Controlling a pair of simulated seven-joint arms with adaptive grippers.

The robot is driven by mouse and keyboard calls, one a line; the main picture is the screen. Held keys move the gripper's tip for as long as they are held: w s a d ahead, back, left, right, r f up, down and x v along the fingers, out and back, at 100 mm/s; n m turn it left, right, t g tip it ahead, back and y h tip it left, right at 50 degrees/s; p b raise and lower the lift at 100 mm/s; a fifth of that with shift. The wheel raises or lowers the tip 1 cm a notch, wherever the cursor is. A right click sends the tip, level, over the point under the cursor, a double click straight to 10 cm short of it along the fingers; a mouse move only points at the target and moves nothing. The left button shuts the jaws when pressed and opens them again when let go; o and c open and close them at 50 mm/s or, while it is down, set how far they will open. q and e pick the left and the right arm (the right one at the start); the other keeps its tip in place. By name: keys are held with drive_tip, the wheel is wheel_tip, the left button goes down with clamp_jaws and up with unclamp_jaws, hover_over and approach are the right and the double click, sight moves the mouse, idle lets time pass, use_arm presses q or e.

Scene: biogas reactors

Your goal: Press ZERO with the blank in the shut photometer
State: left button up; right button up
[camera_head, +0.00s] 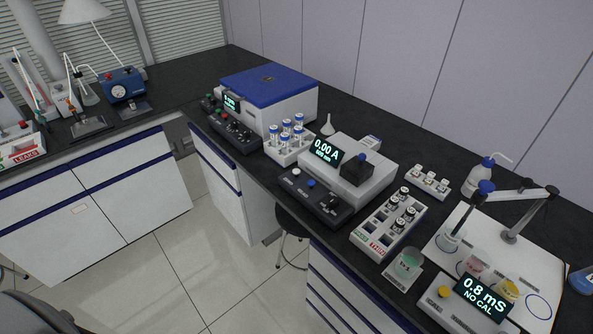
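The photometer (372,190) is a light grey box on the dark bench. Its lit display (326,152) reads 0.00 A with a smaller line, apparently 600 nm. A black block (357,168) sits on its top and looks shut; whatever is inside is hidden. A black control panel (325,207) lies in front of it with a white button (296,171), a blue button (311,183) and a dark knob (331,205). The button labels are too small to read, so I cannot tell which is ZERO. Neither of my grippers is in view.
A blue-topped instrument (269,84) and a rack of blue-capped vials (289,151) stand left of the photometer. A rack of dark-capped vials (366,244), a beaker (407,264) and a meter reading 0.8 mS (482,299) stand right. A stool (289,221) is below the bench.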

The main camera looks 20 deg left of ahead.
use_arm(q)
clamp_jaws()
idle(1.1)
